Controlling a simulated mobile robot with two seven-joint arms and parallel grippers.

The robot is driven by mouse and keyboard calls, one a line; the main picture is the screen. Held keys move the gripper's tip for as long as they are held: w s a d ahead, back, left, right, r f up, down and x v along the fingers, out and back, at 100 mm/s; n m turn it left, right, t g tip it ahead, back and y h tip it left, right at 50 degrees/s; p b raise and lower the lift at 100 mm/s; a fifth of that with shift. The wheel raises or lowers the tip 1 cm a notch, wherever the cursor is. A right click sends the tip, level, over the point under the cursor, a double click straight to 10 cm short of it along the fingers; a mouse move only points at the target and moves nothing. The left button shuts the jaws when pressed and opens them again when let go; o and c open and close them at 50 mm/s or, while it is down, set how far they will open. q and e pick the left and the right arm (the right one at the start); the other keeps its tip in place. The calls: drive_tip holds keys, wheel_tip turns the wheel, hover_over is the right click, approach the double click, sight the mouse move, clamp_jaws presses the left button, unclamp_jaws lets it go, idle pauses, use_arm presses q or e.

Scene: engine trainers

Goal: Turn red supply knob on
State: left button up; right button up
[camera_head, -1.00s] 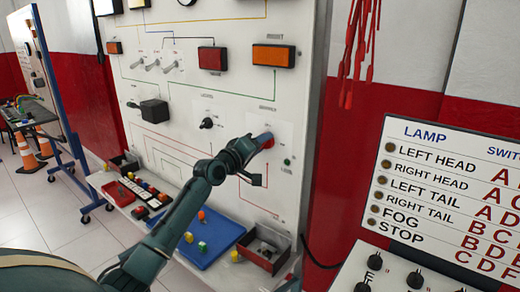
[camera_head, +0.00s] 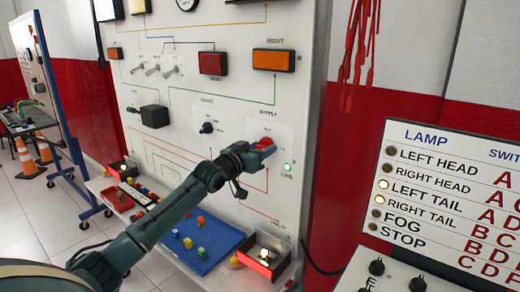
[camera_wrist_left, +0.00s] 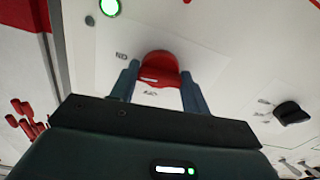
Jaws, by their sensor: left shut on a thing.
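The red supply knob (camera_head: 265,143) is on the white panel (camera_head: 230,95), at the right under the word SUPPLY. My left gripper (camera_head: 262,149) is at the knob, its arm reaching in from the lower left. In the left wrist view the red knob (camera_wrist_left: 160,68) sits between the two fingers of my left gripper (camera_wrist_left: 158,82), which are shut on it. A round green light (camera_head: 287,167) beside the knob is lit; it also glows in the left wrist view (camera_wrist_left: 110,7). My right gripper is not in view.
A black knob (camera_head: 207,127) is left of the supply knob. A blue tray (camera_head: 205,262) and a box with a lit lamp (camera_head: 264,256) are on the ledge below. A lamp chart board (camera_head: 455,195) stands at the right, with LEFT TAIL and RIGHT TAIL lit.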

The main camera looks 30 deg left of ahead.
use_arm(q)
drive_tip(key=shift+m, duration=0.6)
drive_tip(key=o, duration=1)
drive_tip(key=shift+s+a+b, duration=0.2)
drive_tip(key=shift+s+b, duration=0.15)
drive_tip(key=shift+s, duration=1.85)
drive_tip(key=shift+s+a+b, duration=0.15)
drive_tip(key=shift+s+b, duration=0.25)
drive_tip(key=shift+s, duration=1.8)
drive_tip(key=shift+s+a+b, duration=0.2)
drive_tip(key=shift+s+b, duration=0.15)
drive_tip(key=shift+s, duration=1.85)
